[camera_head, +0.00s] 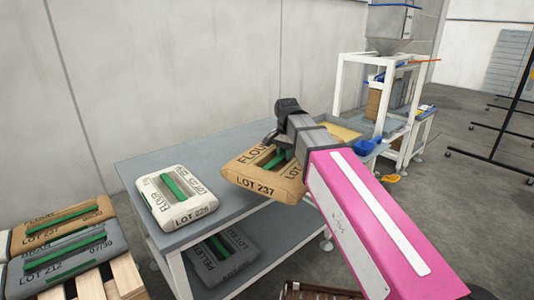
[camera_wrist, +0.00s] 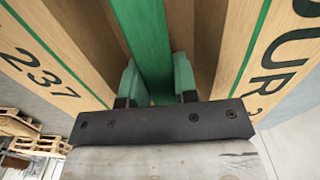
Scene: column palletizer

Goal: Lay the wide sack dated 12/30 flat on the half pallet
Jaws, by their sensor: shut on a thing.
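My gripper (camera_head: 283,143) is over a brown sack (camera_head: 262,186) marked FLOUR and LOT 237 at the right part of the grey table. In the wrist view its two green fingers (camera_wrist: 156,82) are shut on the sack's green strap (camera_wrist: 148,35). The sack's date cannot be read, and my arm hides its right side. I cannot tell whether it touches the tabletop. A wooden pallet (camera_head: 122,277) shows at the lower left, bearing a brown flour sack (camera_head: 62,217) and a grey sack (camera_head: 62,268) marked LOT 212 and 07/30. No date 12/30 is readable.
A white sack (camera_head: 160,207) marked LOT 226 lies on the table (camera_head: 137,168), left of the held sack. A grey sack (camera_head: 222,260) lies on the lower shelf. A white-framed hopper station (camera_head: 347,88) stands behind at the right.

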